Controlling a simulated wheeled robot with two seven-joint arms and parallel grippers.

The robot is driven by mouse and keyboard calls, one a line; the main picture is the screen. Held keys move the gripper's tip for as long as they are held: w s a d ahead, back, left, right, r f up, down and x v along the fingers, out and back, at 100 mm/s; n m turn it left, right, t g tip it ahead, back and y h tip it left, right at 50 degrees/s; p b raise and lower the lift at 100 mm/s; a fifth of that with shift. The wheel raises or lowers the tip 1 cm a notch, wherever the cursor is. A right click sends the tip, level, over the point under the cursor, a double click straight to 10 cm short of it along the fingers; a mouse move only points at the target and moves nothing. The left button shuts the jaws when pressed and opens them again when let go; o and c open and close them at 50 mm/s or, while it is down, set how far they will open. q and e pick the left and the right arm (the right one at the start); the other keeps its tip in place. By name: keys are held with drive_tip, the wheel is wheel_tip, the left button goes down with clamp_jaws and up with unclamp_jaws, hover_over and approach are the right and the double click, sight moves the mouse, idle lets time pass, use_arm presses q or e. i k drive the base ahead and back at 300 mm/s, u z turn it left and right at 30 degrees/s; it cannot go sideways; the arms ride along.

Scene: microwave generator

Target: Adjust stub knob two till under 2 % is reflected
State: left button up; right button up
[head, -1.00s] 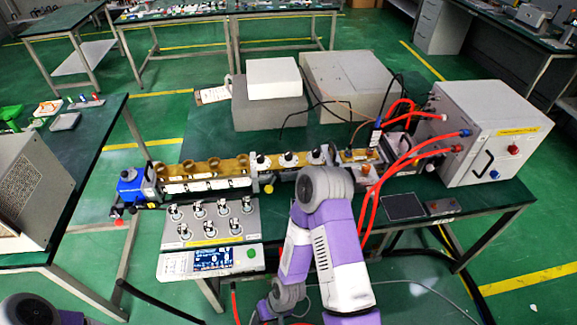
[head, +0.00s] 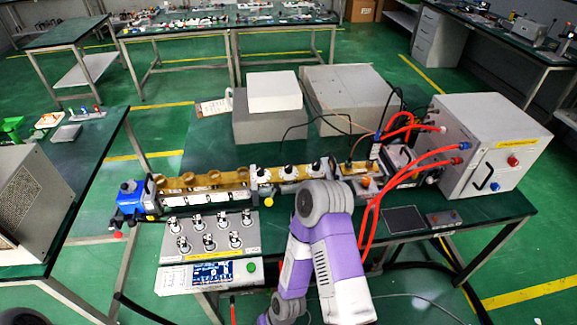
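I cannot read any numbers, so I cannot tell which is knob two. A meter box with a blue display (head: 212,273) stands at the front; its reading is too small to make out. My purple and grey right arm bends in front of the line, its upper joint just below the knobs. Neither gripper shows in the head view.
A grey panel (head: 246,250) with several upright pieces stands behind the meter. A blue block (head: 130,196) ends the line at left. Red hoses (head: 405,166) curve to the white generator box (head: 498,143) at right. Grey boxes (head: 270,122) stand behind.

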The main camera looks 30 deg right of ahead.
sight(287, 167)
drive_tip(key=z, duration=1.55)
